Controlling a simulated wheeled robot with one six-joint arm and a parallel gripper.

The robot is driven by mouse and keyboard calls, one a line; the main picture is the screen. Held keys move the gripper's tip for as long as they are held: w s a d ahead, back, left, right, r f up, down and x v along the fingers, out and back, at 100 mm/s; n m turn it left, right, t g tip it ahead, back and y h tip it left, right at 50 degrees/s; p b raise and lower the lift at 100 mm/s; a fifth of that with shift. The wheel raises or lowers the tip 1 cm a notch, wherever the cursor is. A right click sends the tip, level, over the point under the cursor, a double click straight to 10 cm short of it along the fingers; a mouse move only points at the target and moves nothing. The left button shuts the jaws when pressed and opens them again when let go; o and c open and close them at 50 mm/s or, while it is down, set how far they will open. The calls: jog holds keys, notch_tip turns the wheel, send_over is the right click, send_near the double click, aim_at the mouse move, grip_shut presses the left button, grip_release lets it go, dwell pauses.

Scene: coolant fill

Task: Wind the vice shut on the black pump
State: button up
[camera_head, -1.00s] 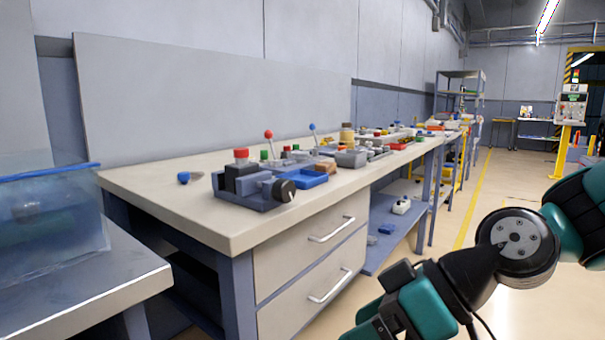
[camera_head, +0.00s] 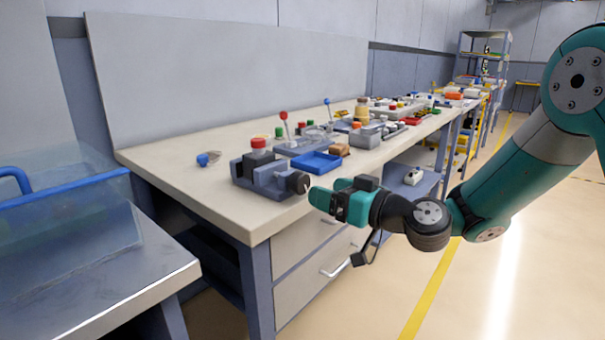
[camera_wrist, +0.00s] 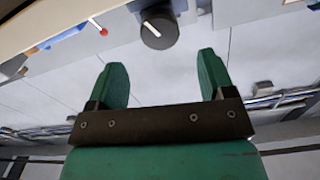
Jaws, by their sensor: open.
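The grey vice (camera_head: 268,182) stands on the bench near its front edge. The black pump (camera_head: 258,159), with a red cap, stands upright in it; I cannot tell how closely the jaws meet it. The vice's dark round knob (camera_head: 298,182) faces the bench front and has a white line on its face. My gripper (camera_head: 322,194) is just right of the knob, in front of the bench edge. In the wrist view the knob (camera_wrist: 159,29) lies beyond and between the fingertips of my gripper (camera_wrist: 163,63), which is open, empty and apart from it.
A blue tray (camera_head: 316,162) and red- and blue-topped levers stand right of the vice. A small blue item (camera_head: 208,158) lies to its left. The bench front edge and drawers (camera_head: 310,263) are close below my gripper. A metal table with a clear blue-rimmed bin (camera_head: 70,200) is at left.

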aim_at(304, 183)
jog(key=p+x, duration=0.1)
jog(key=x, duration=0.6)
jog(key=shift+a, duration=0.1)
